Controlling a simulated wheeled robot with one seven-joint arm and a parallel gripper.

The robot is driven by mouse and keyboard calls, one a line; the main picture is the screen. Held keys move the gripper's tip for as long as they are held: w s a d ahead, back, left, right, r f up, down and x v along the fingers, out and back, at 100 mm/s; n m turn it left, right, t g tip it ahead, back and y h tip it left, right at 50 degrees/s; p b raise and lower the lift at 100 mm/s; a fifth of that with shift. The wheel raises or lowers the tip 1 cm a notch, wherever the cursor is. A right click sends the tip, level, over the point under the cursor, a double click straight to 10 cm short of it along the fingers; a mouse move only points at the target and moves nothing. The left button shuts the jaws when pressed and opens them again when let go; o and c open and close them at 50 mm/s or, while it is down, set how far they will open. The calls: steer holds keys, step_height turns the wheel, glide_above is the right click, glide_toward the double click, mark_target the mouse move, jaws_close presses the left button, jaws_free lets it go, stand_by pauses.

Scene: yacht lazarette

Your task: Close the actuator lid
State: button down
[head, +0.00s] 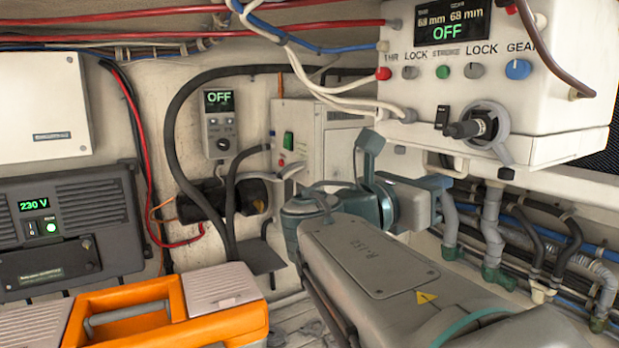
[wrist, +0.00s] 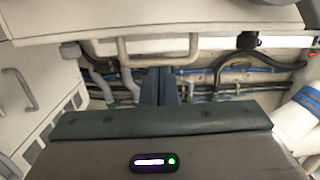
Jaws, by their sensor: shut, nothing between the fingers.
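The white actuator unit (head: 500,75) hangs at the upper right in the head view. Its display reads 68 mm twice and OFF. A thin white slab (head: 555,148) runs along its bottom edge; I cannot tell whether this is the lid or how far open the lid is. In the wrist view a pale panel edge (wrist: 190,22) crosses the top of the picture. My gripper (wrist: 160,82) is shut and empty, with its dark fingers together below that panel and in front of pipes. In the head view my gripper is just left of and below the unit.
Pipes and hoses (head: 530,235) run below the unit. An orange toolbox (head: 225,322) stands at lower left, beside a dark 230 V box (head: 65,230). A small OFF controller (head: 220,125) is on the back wall. Loose cables hang around the unit's left side.

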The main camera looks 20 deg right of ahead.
steer(key=r, duration=0.2)
steer(key=shift+s+a+r, duration=0.15)
steer(key=shift+a+r, duration=0.05)
steer(key=shift+r, duration=0.15)
step_height(320, 180, down, 7)
steer(key=b, duration=0.4)
steer(key=s+a+r, duration=0.1)
steer(key=a+r, duration=0.5)
steer(key=r, duration=0.2)
steer(key=shift+a+b, duration=0.35)
steer(key=shift+b, duration=0.05)
step_height(320, 180, down, 24)
steer(key=a+m+y, duration=0.2)
steer(key=m+y, duration=0.5)
steer(key=y, duration=0.3)
steer(key=s+a+f+m+y, duration=0.1)
steer(key=a+f+m+y, duration=0.3)
steer(key=f, duration=0.4)
steer(key=s+a+f+m+y, duration=0.2)
steer(key=a+f+m+y, duration=0.3)
steer(key=a+f+m, duration=0.2)
steer(key=shift+s+f+m, duration=0.2)
steer(key=shift+f+m, duration=0.4)
steer(key=shift+m, duration=0.6)
steer(key=shift+d, duration=0.1)
